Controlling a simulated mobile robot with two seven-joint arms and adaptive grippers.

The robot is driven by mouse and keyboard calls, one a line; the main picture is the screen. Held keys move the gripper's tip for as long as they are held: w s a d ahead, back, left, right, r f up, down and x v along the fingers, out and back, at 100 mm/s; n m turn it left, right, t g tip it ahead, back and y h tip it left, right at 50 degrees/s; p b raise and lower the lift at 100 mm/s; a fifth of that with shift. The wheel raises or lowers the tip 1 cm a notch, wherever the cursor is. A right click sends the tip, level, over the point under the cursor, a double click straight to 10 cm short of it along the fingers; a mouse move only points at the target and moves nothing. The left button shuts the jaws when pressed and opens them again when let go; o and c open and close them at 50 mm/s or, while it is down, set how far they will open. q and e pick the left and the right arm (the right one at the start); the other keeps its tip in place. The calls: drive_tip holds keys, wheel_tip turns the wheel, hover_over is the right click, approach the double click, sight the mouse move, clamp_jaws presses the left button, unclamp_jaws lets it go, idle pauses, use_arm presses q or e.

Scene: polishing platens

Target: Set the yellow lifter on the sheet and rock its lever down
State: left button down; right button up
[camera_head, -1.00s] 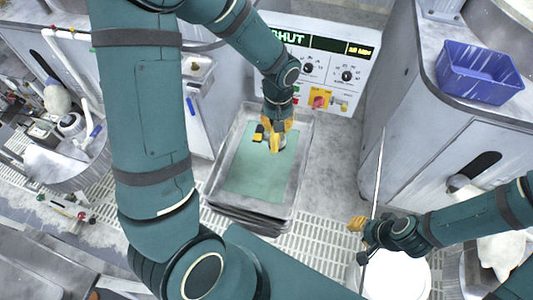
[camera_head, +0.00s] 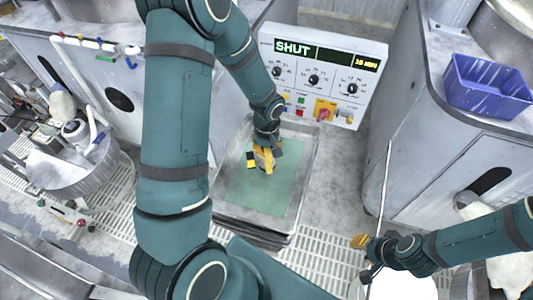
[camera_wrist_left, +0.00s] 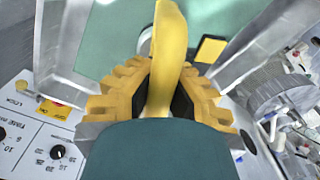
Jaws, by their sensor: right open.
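The teal sheet (camera_head: 262,195) lies in a grey metal tray (camera_head: 312,165); it also shows in the left wrist view (camera_wrist_left: 110,45). My left gripper (camera_head: 264,158) is over the upper part of the sheet, pointing down. In the left wrist view its orange fingers (camera_wrist_left: 160,95) are shut on the yellow lifter (camera_wrist_left: 168,45), whose long yellow part stands between the dark pads. A pale round part shows beside it, low near the sheet; whether it touches the sheet I cannot tell. A yellow-and-black square (camera_head: 251,160) is beside the lifter. My right gripper (camera_head: 360,242) is open and empty, far from the sheet.
A control panel reading SHUT (camera_head: 322,75) stands behind the tray. A blue bin (camera_head: 487,85) sits on the grey cabinet at right. A thin pale rod (camera_head: 385,190) rises near my right gripper. A white round surface (camera_head: 405,287) is below it.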

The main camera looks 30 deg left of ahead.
use_arm(q)
wheel_tip(320, 180, down, 2)
idle(0.4)
drive_tip(key=c, duration=1.7)
unclamp_jaws()
drive_tip(key=shift+f+b, duration=0.2)
drive_tip(key=shift+b, duration=0.1)
drive_tip(key=o, duration=0.6)
drive_tip(key=shift+r, duration=0.1)
drive_tip(key=shift+c, duration=0.2)
drive_tip(key=shift+r, duration=0.2)
wheel_tip(320, 180, up, 12)
drive_tip(key=shift+f+p, duration=0.1)
drive_tip(key=shift+p, duration=1.15)
